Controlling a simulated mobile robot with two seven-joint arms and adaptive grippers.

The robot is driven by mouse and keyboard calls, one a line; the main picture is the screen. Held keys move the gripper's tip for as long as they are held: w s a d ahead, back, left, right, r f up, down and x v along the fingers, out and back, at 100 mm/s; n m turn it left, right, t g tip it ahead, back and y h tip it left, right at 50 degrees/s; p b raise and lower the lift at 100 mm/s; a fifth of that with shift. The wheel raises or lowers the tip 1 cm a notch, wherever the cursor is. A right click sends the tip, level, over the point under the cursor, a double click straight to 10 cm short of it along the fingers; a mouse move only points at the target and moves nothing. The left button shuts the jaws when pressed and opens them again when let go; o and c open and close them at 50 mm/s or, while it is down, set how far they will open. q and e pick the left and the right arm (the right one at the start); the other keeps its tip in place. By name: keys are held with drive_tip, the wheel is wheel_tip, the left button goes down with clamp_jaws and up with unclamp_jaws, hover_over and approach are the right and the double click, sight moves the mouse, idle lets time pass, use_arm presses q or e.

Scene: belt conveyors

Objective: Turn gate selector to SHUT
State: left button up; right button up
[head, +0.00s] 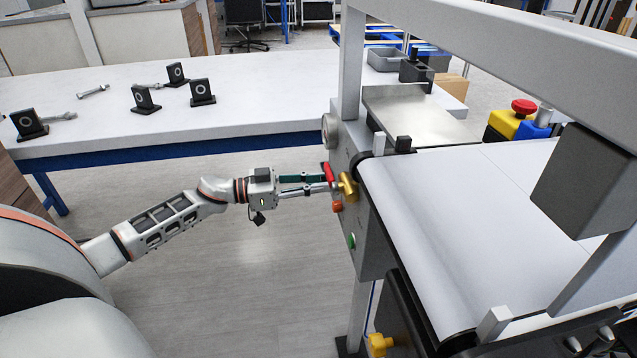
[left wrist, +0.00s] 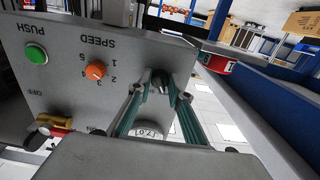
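The machine's grey control panel (left wrist: 65,90) fills much of the left wrist view, with its lettering upside down. My left gripper (left wrist: 157,86) has its teal fingers reaching to the panel, one on each side of a small dark knob (left wrist: 158,77). Whether they press on it is unclear. No GATE or SHUT label is readable; the fingers hide part of the panel. In the head view, my left gripper (head: 328,184) is at the panel's side, close to a red handle (head: 328,171) and a brass-coloured fitting (head: 348,187). My right gripper is not in view.
An orange SPEED knob (left wrist: 95,70), a green PUSH button (left wrist: 36,53) and a red-and-yellow switch (left wrist: 52,127) by an OFF mark are near the fingers. The white belt (head: 450,220) lies right of the panel. A white table (head: 240,100) stands behind; floor between is clear.

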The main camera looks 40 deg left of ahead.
use_arm(q)
clamp_jaws()
drive_tip(key=m, duration=1.2)
drive_tip(key=shift+a, duration=0.1)
idle(0.4)
drive_tip(key=o, duration=0.9)
unclamp_jaws()
